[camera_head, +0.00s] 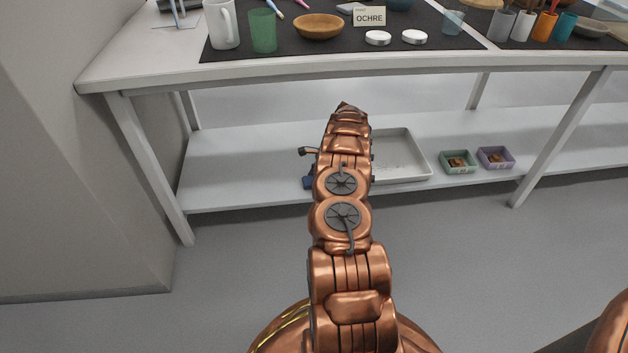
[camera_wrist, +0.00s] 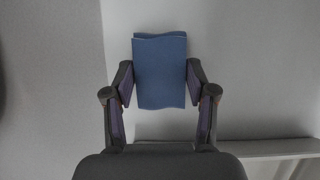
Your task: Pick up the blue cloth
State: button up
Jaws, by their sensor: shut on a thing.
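The blue cloth (camera_wrist: 160,72) looks like a folded rectangle with a wavy lower edge and a second layer showing along its top. In the wrist view it sits between the two fingertips of my gripper (camera_wrist: 160,80), which is shut on it from the left and right sides. In the head view my copper arm hides most of the gripper and cloth. Only a small blue patch (camera_head: 308,183) shows left of the arm, by the lower shelf's front edge.
The lower shelf (camera_head: 240,170) holds a pale tray (camera_head: 424,165), partly behind my arm, and a green box (camera_head: 459,162) and purple box (camera_head: 496,157) to its right. Above, the tabletop carries a white mug (camera_head: 222,24), green cup (camera_head: 263,31) and wooden bowl (camera_head: 318,27). A table leg (camera_head: 150,165) stands left.

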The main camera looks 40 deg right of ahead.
aim_at(309, 180)
notch_tip(309, 180, up, 4)
jog(key=shift+w+f+p, duration=0.1)
jog(key=shift+p, duration=0.8)
jog(key=s+d+p, duration=0.4)
jog(key=s, duration=1.1)
jog(key=shift+s+r, duration=0.35)
jog(key=shift+r, duration=0.1)
